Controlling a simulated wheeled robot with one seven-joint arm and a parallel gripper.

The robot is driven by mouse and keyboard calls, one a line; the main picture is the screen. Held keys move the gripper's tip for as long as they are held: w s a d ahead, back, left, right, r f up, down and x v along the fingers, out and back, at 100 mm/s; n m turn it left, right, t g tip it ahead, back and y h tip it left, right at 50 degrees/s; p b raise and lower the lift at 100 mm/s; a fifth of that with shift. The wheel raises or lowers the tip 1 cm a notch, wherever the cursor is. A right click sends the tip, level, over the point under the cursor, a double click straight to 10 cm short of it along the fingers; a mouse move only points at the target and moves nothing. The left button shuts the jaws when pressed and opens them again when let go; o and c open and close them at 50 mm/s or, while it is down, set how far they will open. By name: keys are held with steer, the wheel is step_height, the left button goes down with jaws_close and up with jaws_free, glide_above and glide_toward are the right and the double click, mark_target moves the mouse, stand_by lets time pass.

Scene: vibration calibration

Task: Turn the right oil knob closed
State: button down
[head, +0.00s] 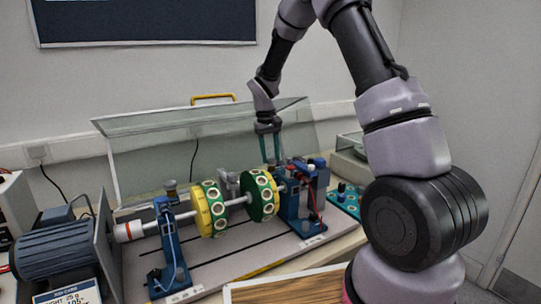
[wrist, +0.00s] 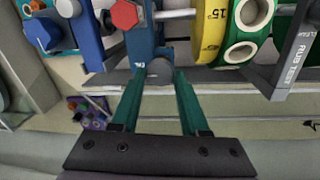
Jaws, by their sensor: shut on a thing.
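The right oil knob (wrist: 160,69) is a small grey round piece at the near end of a blue bearing stand (wrist: 140,45) in the wrist view. My gripper (wrist: 158,76) is shut on it, with one green finger on each side. In the head view, my gripper (head: 271,160) reaches down from above behind the right blue stand (head: 290,203). The knob is hard to make out there. How far the knob is turned cannot be told.
A shaft with yellow (head: 202,210) and green (head: 259,197) discs runs left to a second blue stand (head: 170,245) with a dark knob (head: 170,187) on top. A raised clear cover (head: 150,160) stands behind.

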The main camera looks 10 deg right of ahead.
mark_target(268, 160)
steer(key=shift+c, duration=2.1)
jaws_free()
step_height(268, 160, up, 11)
steer(key=a, duration=0.1)
steer(key=shift+f, duration=0.15)
steer(key=shift+s, duration=0.1)
